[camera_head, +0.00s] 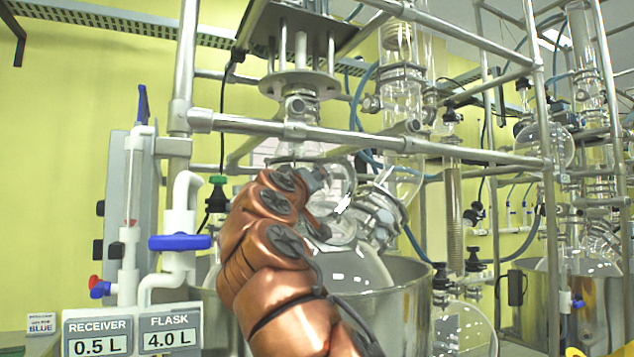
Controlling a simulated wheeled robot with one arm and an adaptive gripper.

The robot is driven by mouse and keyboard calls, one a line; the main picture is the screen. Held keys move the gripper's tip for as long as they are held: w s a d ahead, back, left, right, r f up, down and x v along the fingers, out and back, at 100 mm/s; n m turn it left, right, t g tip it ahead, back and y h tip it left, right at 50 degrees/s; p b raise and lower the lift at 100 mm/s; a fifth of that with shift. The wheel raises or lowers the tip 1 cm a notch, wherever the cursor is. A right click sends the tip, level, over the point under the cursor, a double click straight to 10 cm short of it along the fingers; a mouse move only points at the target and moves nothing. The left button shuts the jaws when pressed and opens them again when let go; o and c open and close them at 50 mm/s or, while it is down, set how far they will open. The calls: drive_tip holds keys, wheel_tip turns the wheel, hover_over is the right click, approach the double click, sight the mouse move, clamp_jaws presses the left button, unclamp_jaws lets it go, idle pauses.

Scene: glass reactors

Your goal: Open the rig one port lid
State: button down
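The rig one glass flask (352,268) sits in a steel bath pot (408,290) at the centre. My copper-coloured arm reaches up in front of it. My gripper (322,186) is at the flask's upper necks, at or just in front of a clear glass port (340,222). The arm's end covers much of this spot. I cannot pick out the port lid for sure, nor tell whether the gripper touches it. The fingers are small and partly hidden, so their opening is unclear.
A metal frame bar (370,140) crosses just above my gripper. A stirrer shaft mount (300,84) stands above the flask. A green-capped fitting (218,182) and a blue-handled valve (180,242) are on the left. A second rig (590,240) stands at the right.

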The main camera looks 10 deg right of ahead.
drive_tip(key=shift+a, duration=0.2)
drive_tip(key=c, duration=0.9)
unclamp_jaws()
drive_tip(key=shift+o, duration=1.3)
drive_tip(key=shift+d, duration=0.1)
drive_tip(key=shift+s, duration=0.15)
drive_tip(key=v, duration=1.2)
drive_tip(key=shift+c, duration=0.4)
